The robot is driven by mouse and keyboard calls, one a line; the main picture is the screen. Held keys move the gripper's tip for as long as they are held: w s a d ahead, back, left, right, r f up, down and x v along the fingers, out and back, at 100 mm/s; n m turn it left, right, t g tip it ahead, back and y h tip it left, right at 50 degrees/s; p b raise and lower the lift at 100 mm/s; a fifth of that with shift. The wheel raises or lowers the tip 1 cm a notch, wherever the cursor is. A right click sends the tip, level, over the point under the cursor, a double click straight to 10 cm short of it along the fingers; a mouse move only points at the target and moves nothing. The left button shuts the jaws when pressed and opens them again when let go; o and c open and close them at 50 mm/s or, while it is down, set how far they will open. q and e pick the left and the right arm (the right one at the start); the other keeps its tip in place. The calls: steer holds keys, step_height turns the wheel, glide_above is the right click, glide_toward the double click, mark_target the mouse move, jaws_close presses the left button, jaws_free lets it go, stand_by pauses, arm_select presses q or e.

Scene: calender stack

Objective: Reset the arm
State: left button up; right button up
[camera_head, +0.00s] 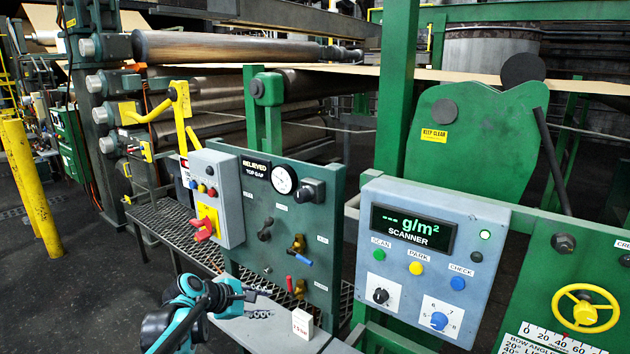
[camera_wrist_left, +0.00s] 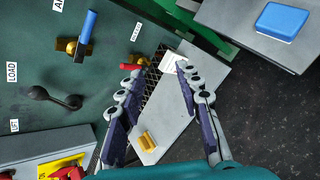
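My left gripper (camera_head: 262,303) is at the bottom centre of the head view, over a grey shelf (camera_head: 248,329) in front of the dark green valve panel (camera_head: 252,225). In the left wrist view its two fingers (camera_wrist_left: 159,72) are spread apart with a gap between them, and it looks empty. A small white block (camera_head: 302,324) stands on the shelf to the right of the gripper. A white piece (camera_wrist_left: 170,62) shows near the fingertips in the wrist view. My right gripper is in neither view.
The panel carries a blue-handled valve (camera_head: 303,258), a red-handled valve (camera_head: 290,284) and a black lever (camera_head: 265,229). A grey scanner box (camera_head: 470,262) stands to the right. In the wrist view, a yellow piece (camera_wrist_left: 148,140) lies on the shelf and a blue block (camera_wrist_left: 283,20) rests on another grey surface.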

arm_select(q)
steer(key=s+a+f+m+y, duration=0.1)
steer(key=s+m+y, duration=0.1)
steer(key=s+m, duration=0.4)
steer(key=s+a+f+m+y, duration=0.1)
steer(key=s+m, duration=0.5)
steer(key=s, duration=0.8)
steer(key=s+a+f+m+y, duration=0.2)
steer(key=s+m, duration=0.4)
steer(key=s, duration=0.5)
steer(key=shift+f+y, duration=0.3)
steer(key=shift+y, duration=0.6)
